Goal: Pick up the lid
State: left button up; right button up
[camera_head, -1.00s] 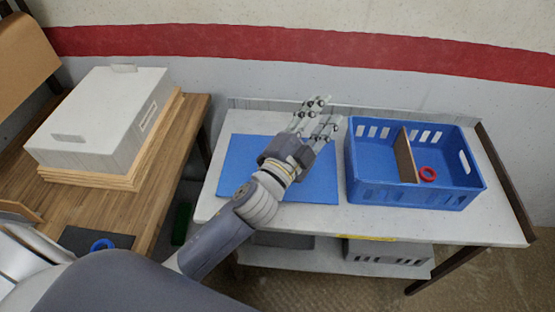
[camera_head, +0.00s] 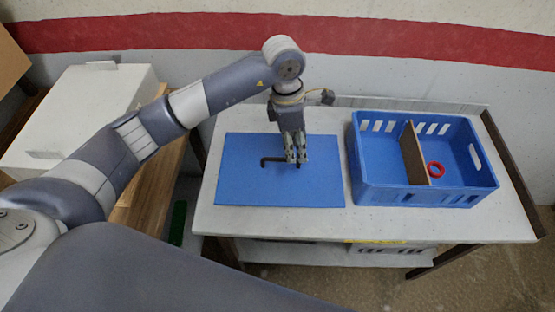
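A flat blue panel (camera_head: 240,185), which looks like the lid, lies on the white table to the left of the blue crate (camera_head: 400,192). A dark bent bar, like a handle (camera_head: 269,160), shows near its middle. My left gripper (camera_head: 297,159) points down over the panel, with its fingertips at the right part of the bar and hiding it. The fingers look close together, but I cannot tell whether they are shut on the bar. The panel looks flat on the table. My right gripper is out of view.
The crate has a brown divider (camera_head: 414,153) and a red ring (camera_head: 435,170) in its right part. A white box (camera_head: 70,115) stands on the wooden table at left, partly behind my arm. A wall runs behind the white table (camera_head: 330,220).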

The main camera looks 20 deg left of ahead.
pick_arm(q)
jog(key=y, duration=0.2)
send_over(281, 159)
jog(key=shift+r, duration=0.2)
notch_tip(281, 159, down, 5)
jog(key=shift+a+r+p, duration=0.1)
jog(key=shift+r+p, duration=0.1)
jog(key=shift+p, duration=0.45)
notch_tip(281, 159, down, 5)
jog(key=shift+r+p, duration=0.15)
jog(key=shift+p, duration=0.9)
jog(key=shift+w+f, duration=0.1)
jog(key=shift+f, duration=0.4)
grip_shut()
